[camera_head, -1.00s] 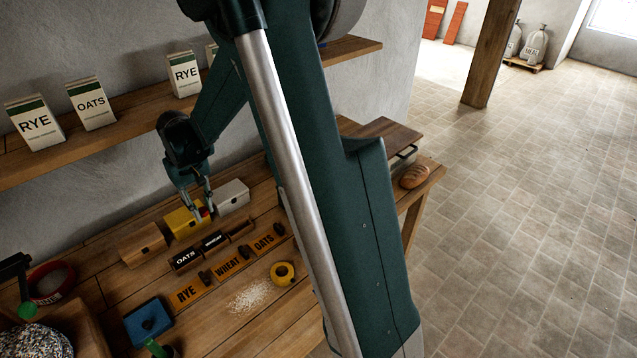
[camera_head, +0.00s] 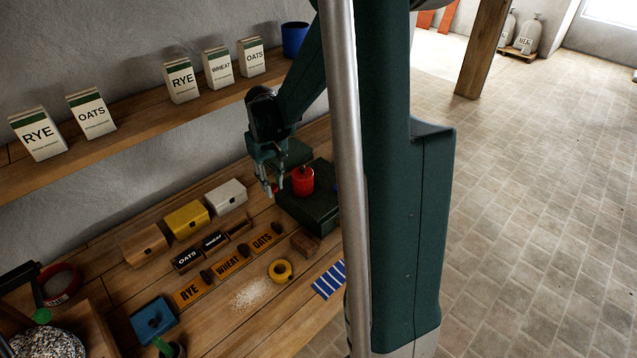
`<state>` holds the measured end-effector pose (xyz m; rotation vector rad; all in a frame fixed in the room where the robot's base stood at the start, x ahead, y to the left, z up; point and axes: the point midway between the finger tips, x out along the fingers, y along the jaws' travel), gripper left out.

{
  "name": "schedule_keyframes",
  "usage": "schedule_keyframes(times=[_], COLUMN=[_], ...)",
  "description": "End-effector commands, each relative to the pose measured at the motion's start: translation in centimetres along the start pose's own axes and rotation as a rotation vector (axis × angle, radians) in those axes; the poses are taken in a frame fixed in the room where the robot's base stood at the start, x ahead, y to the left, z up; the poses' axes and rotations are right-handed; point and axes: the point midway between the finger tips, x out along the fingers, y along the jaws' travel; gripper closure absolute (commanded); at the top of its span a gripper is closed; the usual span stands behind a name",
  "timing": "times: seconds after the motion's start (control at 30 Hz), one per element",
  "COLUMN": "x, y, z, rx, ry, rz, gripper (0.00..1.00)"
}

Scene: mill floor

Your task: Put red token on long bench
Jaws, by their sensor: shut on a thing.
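My gripper (camera_head: 271,188) is above the long bench (camera_head: 250,328), to the right of the white box and just left of a red cylinder. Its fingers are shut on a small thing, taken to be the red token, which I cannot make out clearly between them. The long bench is a wooden worktop along the wall, with many items on its surface.
The red cylinder (camera_head: 302,181) stands on a dark green platform (camera_head: 318,210). Wooden, yellow (camera_head: 187,220) and white (camera_head: 226,196) boxes stand left of my gripper. Labelled plates, a yellow ring (camera_head: 281,271) and spilled grain lie in front. A shelf (camera_head: 140,130) holds packets above.

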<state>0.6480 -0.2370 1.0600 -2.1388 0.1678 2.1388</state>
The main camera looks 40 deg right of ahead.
Motion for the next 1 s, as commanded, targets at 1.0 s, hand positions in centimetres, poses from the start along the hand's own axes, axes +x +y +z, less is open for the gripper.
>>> schedule_keyframes(times=[1.0], x=[-2.6], y=[13.4], z=[7.2], rx=[0.099], ry=[0.0], rz=[-0.001], gripper=[0.85])
